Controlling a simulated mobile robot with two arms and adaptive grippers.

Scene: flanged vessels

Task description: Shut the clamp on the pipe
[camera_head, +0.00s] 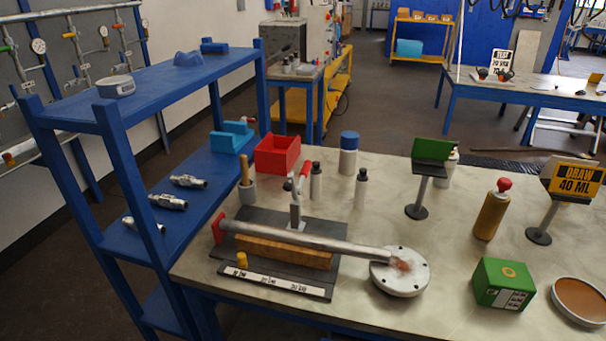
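A long grey metal pipe (310,240) lies across a wooden block (285,252) on a dark base plate (222,262). Its left end is at a red stop (218,228), and its right end reaches over a round bolted flange (400,280) with a reddish patch. The clamp (295,214) is a metal toggle piece just behind the pipe. Its red handle (304,174) stands raised, leaning slightly right. I cannot tell whether any part of the clamp touches the pipe. Neither gripper is in view.
A red bin (278,154), several bottles and a pot with a wooden handle (246,186) stand behind the clamp. A green box (503,284), a brown bottle (492,212) and sign stands are at the right. Blue shelves (112,160) adjoin the table's left side.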

